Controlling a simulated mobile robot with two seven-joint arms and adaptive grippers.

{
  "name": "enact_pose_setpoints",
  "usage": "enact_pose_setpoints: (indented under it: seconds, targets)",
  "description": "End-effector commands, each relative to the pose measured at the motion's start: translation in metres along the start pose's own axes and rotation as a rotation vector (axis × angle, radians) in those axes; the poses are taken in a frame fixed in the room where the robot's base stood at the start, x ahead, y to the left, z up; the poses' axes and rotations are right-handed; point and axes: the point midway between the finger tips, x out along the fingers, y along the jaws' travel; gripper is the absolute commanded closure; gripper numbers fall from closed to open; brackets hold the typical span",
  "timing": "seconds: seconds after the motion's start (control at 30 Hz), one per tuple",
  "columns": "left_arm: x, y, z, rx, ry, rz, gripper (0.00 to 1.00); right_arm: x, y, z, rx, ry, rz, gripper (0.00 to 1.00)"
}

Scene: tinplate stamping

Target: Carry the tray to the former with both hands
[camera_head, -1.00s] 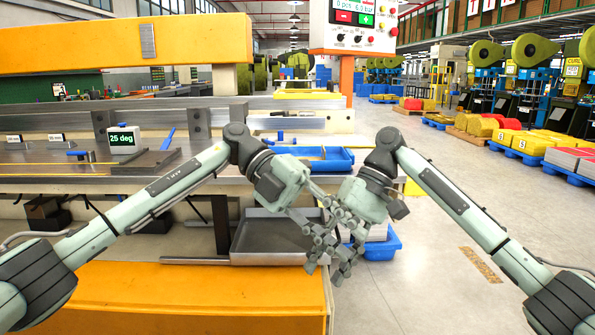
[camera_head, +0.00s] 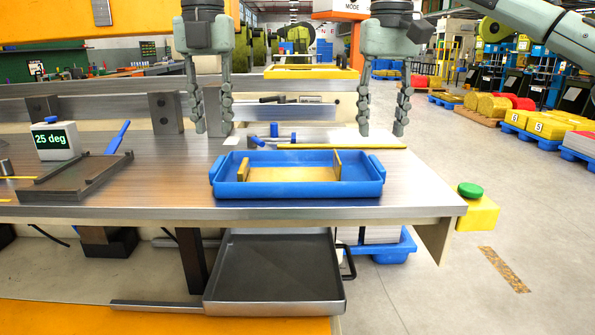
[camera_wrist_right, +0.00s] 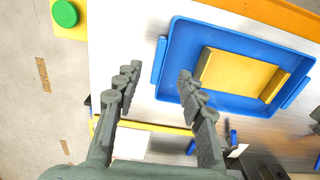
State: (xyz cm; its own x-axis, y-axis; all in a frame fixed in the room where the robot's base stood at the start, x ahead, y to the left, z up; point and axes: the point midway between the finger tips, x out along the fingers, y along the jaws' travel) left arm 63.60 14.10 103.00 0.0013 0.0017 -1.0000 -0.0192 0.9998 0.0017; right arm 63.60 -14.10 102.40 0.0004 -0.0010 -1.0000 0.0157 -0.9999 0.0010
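The blue tray (camera_head: 290,190) lies flat on the metal bench, a raised handle at each short end and yellowish metal pieces (camera_head: 290,174) inside. It also shows in the right wrist view (camera_wrist_right: 225,42). My left gripper (camera_head: 211,130) is open and empty, pointing down above the tray's left handle (camera_head: 218,168). My right gripper (camera_head: 383,132) is open and empty, pointing down above the right handle (camera_head: 377,167). In the right wrist view a handle (camera_wrist_right: 158,60) appears between its open fingers (camera_wrist_right: 158,72). I cannot tell which machine is the former.
A grey metal tray (camera_head: 272,275) sits below the bench's front edge. A display reading "25 deg" (camera_head: 55,142) and a dark fixture (camera_head: 80,178) stand left on the bench. A green button on a yellow box (camera_head: 476,212) is at right.

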Motion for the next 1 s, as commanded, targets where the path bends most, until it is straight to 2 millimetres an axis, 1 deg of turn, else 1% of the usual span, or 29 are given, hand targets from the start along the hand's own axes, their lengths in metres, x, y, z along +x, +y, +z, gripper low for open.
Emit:
enact_pose_setpoints:
  seconds: [0.13, 0.23, 0.5, 0.7, 0.83, 1.0]
  targets:
    - [0.002, -0.001, 0.0, 0.001, 0.001, -0.001, 0.74, 0.002, 0.0, 0.0, 0.0, -0.001, 0.0, 0.6]
    - [0.01, 0.0, 0.0, 0.002, 0.003, 0.0, 0.74, 0.009, 0.0, 0.0, 0.0, 0.0, 0.0, 0.6]
    - [0.05, 0.0, -0.001, 0.002, 0.004, 0.0, 0.74, 0.05, 0.001, 0.0, 0.0, -0.002, 0.0, 0.6]
    - [0.072, -0.001, 0.0, 0.001, 0.002, -0.001, 0.74, 0.072, 0.0, 0.0, -0.001, -0.001, 0.0, 0.6]
    - [0.078, -0.001, 0.0, 0.002, 0.001, -0.002, 0.74, 0.078, 0.0, 0.0, 0.0, 0.0, -0.001, 0.6]
    - [0.079, -0.001, 0.0, 0.001, 0.0, -0.002, 0.74, 0.079, 0.0, 0.0, 0.0, 0.0, -0.002, 0.6]
